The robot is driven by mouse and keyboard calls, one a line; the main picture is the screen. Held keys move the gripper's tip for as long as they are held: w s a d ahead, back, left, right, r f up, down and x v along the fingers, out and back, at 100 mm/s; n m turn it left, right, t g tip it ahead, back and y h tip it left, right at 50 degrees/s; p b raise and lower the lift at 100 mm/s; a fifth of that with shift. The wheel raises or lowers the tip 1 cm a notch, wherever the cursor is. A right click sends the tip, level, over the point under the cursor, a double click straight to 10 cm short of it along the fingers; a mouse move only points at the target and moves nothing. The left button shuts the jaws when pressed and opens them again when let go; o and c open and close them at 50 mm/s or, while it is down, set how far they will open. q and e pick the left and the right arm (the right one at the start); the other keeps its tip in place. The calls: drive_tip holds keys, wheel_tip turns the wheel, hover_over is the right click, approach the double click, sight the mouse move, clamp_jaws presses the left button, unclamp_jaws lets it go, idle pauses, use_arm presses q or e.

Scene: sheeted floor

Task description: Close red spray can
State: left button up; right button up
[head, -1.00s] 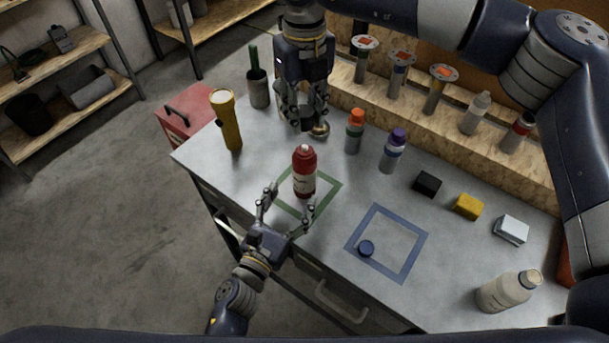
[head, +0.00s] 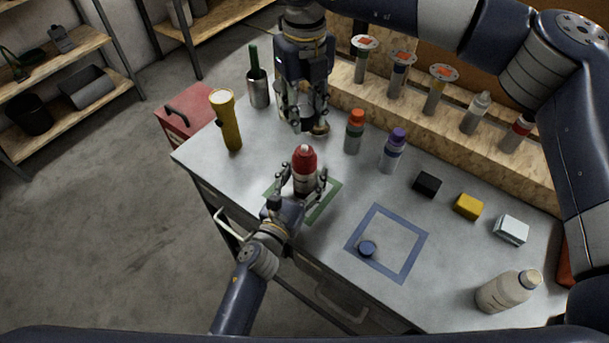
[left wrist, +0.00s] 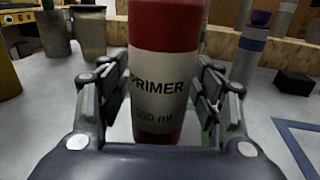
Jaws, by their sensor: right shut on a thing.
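The red spray can (head: 304,172) stands upright on the grey worktop by the green square outline. Its red top shows a small pale spot in the head view. In the left wrist view the can (left wrist: 165,65) fills the middle, with a white "PRIMER" label. My left gripper (head: 298,192) is low at the can, one finger on each side. Its fingers (left wrist: 165,105) look open, close beside the can; contact is hard to tell. My right gripper (head: 312,128) points down behind the can, shut on a small round thing (head: 321,129), mostly hidden by its fingers.
A yellow flashlight (head: 229,122) stands at left, a metal cup (head: 258,93) behind it. Orange-topped (head: 354,133) and purple-topped (head: 392,152) bottles stand right of the right gripper. Small blocks and a pale bottle (head: 505,292) are farther right.

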sight(305, 146)
use_arm(q)
drive_tip(key=c, duration=1.1)
use_arm(e)
drive_tip(key=shift+f, duration=2.55)
drive_tip(key=shift+f, duration=0.85)
drive_tip(key=shift+f, duration=0.65)
drive_tip(key=o, duration=0.8)
wheel_tip(305, 146, up, 12)
